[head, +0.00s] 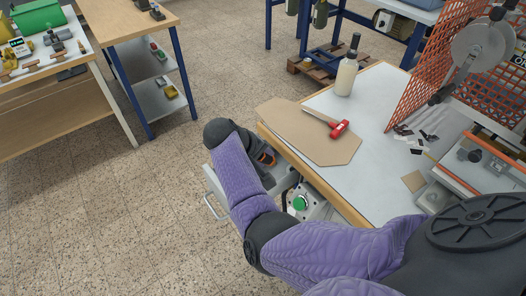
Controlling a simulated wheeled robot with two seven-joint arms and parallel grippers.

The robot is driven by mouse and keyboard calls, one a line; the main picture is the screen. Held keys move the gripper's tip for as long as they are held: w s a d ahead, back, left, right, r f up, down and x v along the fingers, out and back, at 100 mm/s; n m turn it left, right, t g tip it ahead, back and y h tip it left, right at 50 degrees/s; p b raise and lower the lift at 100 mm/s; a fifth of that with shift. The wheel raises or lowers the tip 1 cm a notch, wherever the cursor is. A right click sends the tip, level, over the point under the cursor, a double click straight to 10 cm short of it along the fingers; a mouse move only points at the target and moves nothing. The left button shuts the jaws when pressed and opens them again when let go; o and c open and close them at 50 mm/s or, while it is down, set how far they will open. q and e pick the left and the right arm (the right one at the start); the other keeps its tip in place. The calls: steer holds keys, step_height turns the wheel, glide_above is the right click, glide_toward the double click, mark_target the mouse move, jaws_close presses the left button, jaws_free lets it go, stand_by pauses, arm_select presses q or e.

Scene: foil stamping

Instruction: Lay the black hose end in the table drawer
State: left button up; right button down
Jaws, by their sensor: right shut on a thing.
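The table drawer (208,191) is pulled out from the left side of the white-topped table (382,88); its handle faces left. My purple right arm crosses in front and hides much of its inside. My right gripper (267,158), dark with orange parts, is over the drawer, near the table edge. It is shut on a dark thing that appears to be the black hose end, mostly hidden behind my wrist. I cannot tell whether it touches the drawer floor. My left gripper is out of view.
A cream bottle (346,77) stands behind. A green button (300,203) is below the table edge. An orange mesh guard (440,65) stands at right.

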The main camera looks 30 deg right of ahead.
step_height(320, 180, down, 6)
steer(key=b, duration=0.3)
steer(key=shift+f+b, duration=0.1)
steer(key=shift+b, duration=0.2)
steer(key=shift+f+b, duration=0.35)
steer(key=shift+f, duration=0.45)
steer(key=shift+c, duration=2.2)
jaws_free()
steer(key=shift+o, duration=0.7)
